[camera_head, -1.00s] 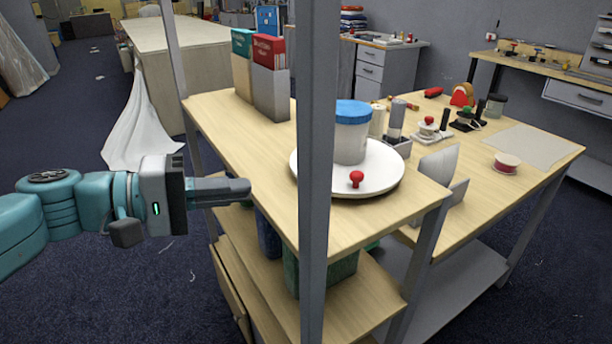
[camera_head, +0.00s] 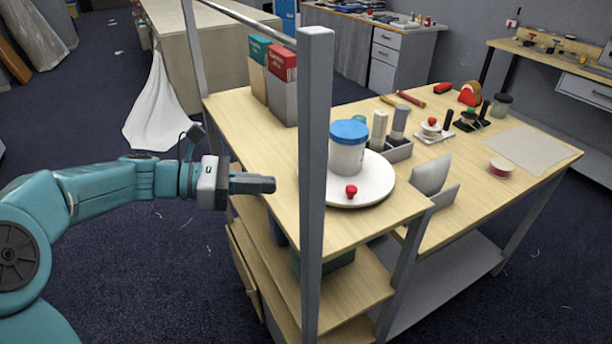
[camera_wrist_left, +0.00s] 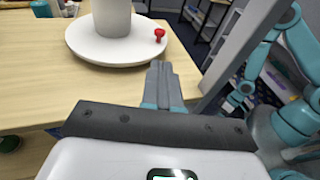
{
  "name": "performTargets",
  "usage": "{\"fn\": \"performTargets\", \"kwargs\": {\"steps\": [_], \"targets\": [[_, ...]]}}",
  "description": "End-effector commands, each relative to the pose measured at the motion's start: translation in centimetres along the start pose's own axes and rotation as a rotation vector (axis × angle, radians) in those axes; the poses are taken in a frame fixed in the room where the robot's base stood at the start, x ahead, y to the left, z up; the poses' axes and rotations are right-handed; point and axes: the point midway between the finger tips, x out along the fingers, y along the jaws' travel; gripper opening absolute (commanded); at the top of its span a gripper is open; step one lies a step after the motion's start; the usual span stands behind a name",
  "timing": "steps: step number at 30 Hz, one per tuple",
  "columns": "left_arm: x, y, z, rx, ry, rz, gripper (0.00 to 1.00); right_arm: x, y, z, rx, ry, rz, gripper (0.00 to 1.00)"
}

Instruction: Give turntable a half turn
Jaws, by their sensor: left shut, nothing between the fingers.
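The turntable (camera_head: 372,194) is a white round disc on the wooden table top, partly behind a grey post in the head view. It carries a clear tub with a blue lid (camera_head: 348,147) and has a red knob (camera_head: 351,191) near its front rim. In the left wrist view the disc (camera_wrist_left: 88,49) lies ahead of the fingers, with the red knob (camera_wrist_left: 159,35) on its right side. My left gripper (camera_head: 272,185) is shut and empty, left of the post and apart from the turntable; its fingers (camera_wrist_left: 162,68) also show in the wrist view. My right gripper is not in the head view.
A grey upright post (camera_head: 313,170) stands between my left gripper and the turntable in the head view. A grey tray with bottles (camera_head: 396,150) and a grey holder (camera_head: 440,190) stand right of the disc.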

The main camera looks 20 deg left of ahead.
Motion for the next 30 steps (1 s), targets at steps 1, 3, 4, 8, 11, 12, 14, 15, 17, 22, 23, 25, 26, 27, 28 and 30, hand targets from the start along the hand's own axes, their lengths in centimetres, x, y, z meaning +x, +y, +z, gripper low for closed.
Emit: {"fn": "performTargets", "kwargs": {"steps": [1, 3, 4, 8, 11, 12, 14, 15, 17, 22, 23, 25, 26, 27, 28, 30], "targets": [[0.8, -0.1, 0.0, 0.000, -0.001, -0.005, 0.00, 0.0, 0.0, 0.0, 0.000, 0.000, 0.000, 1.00], [1.9, -0.1, 0.0, -0.001, -0.001, -0.006, 0.00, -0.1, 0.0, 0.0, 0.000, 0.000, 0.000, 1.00], [2.6, -0.1, 0.0, -0.001, -0.001, -0.007, 0.00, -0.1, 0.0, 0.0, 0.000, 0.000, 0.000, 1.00], [5.5, -0.1, 0.0, 0.000, -0.001, -0.007, 0.00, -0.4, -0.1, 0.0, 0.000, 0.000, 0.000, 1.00], [7.7, -0.2, 0.0, 0.001, 0.000, -0.007, 0.00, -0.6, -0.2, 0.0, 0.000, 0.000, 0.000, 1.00], [8.5, -0.2, 0.0, 0.001, -0.001, -0.007, 0.00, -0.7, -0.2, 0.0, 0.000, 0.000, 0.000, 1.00], [9.7, -0.3, 0.0, 0.000, 0.000, -0.007, 0.00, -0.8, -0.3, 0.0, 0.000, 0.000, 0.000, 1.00], [10.4, -0.3, 0.1, 0.001, 0.000, -0.006, 0.00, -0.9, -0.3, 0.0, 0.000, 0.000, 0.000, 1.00], [11.3, -0.3, 0.1, 0.001, 0.000, -0.006, 0.00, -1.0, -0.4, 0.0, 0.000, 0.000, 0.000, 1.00], [13.0, -0.4, 0.0, 0.002, 0.000, -0.003, 0.00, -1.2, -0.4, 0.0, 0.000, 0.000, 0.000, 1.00], [13.2, -0.4, 0.0, 0.002, 0.000, -0.003, 0.00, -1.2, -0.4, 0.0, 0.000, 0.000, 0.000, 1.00], [13.4, -0.4, 0.0, 0.002, 0.000, -0.002, 0.00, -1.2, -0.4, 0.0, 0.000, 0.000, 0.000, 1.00], [13.5, -0.4, 0.0, 0.002, 0.000, -0.002, 0.00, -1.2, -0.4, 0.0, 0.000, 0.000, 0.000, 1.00], [13.5, -0.4, 0.0, 0.002, 0.000, -0.001, 0.00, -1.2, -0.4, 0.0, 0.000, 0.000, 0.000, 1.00], [13.5, -0.4, 0.0, 0.002, 0.000, -0.001, 0.00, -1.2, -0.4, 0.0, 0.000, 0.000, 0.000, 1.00], [13.5, -0.3, 0.0, 0.002, 0.000, -0.001, 0.00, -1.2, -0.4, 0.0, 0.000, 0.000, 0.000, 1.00]]}}
